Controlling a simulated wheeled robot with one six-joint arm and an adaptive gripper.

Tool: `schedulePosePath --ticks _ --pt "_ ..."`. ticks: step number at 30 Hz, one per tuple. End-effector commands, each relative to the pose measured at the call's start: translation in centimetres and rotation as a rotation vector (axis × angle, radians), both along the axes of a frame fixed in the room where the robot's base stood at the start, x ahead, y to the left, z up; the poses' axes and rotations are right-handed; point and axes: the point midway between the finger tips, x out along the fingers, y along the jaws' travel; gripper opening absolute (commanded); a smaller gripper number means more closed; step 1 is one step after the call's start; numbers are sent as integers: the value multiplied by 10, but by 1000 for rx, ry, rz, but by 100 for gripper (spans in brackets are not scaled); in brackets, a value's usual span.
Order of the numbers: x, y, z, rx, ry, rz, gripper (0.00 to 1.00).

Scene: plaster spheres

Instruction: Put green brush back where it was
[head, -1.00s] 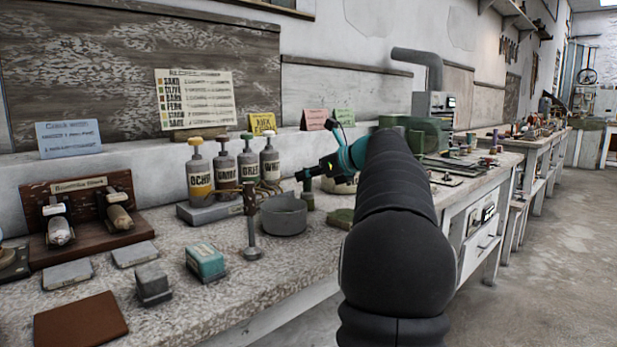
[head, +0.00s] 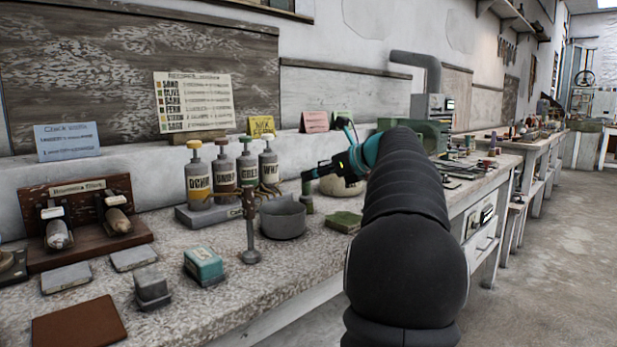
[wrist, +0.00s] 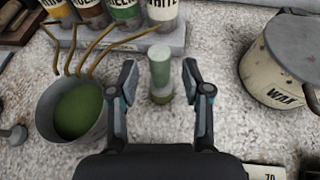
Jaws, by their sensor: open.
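A green cylinder with a pale top (wrist: 160,68) stands upright on the bench. I take it for the green brush, though no bristles show. In the head view the green brush (head: 307,194) stands just right of the grey bowl. My gripper (wrist: 161,78) is open, with one finger on each side of the cylinder and gaps between. In the head view my gripper (head: 312,175) is just above and beside the cylinder's top, partly hidden by my arm.
The grey bowl (wrist: 50,112) with green contents is left of the gripper. The wax tin (wrist: 277,75) is on the right. Pigment bottles (wrist: 122,10) stand in a rack (wrist: 172,48) behind, with brownish curved tubes. A green block (head: 343,221) lies at the bench front.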

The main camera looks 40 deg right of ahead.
Motion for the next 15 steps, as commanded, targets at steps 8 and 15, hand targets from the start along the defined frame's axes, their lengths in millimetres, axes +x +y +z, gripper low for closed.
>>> schedulePosePath --ticks 8,15 --pt "-51 -12 23 -1 -1 -3 49" --pt "-74 -18 32 1 -1 -1 49"
